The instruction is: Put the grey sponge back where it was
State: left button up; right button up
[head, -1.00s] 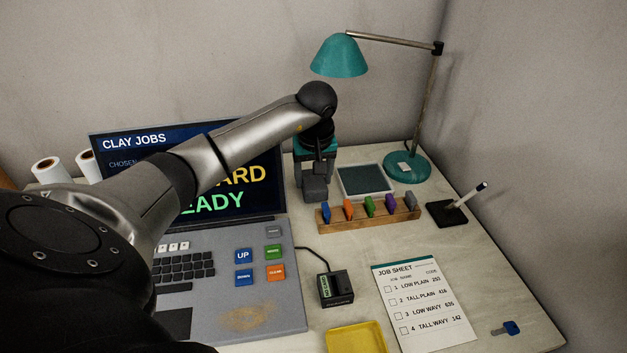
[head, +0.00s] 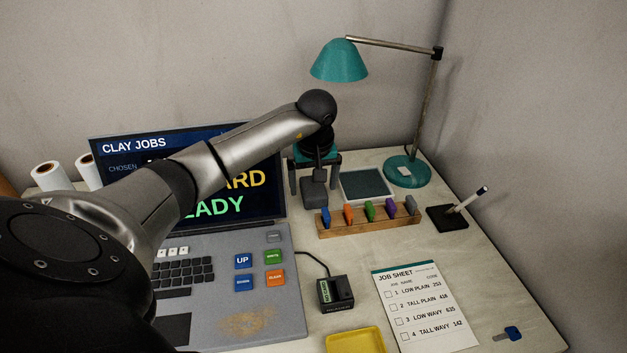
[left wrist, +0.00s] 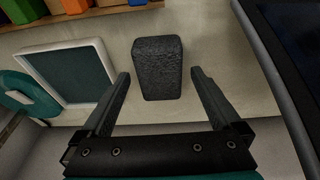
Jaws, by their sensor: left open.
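The grey sponge (head: 314,193) stands on the desk between the laptop and the framed dark pad. It shows as a dark, rough block in the left wrist view (left wrist: 158,68). My left gripper (head: 315,180) is open, with one finger on each side of the sponge. In the left wrist view the fingertips (left wrist: 160,73) are spread, with a gap on both sides of the sponge. The sponge's underside is hidden. My right gripper is in neither view.
The white-framed pad (head: 368,184) lies right of the sponge, and the lamp base (head: 407,172) is beyond it. A wooden rack (head: 370,224) of coloured pieces stands in front. The laptop (head: 225,315) is to the left. A yellow tray (head: 355,341) lies near the front.

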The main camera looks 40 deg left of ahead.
aim_at(315, 195)
pick_arm(q)
jog(key=shift+r, duration=0.1)
jog(key=shift+r, duration=0.2)
jog(key=p+v, duration=0.4)
jog(key=v, duration=0.7)
jog(key=shift+r, duration=0.3)
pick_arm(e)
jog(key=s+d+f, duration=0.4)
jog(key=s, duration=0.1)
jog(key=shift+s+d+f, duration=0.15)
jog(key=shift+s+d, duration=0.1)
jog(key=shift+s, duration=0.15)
pick_arm(q)
jog(key=shift+d, duration=0.1)
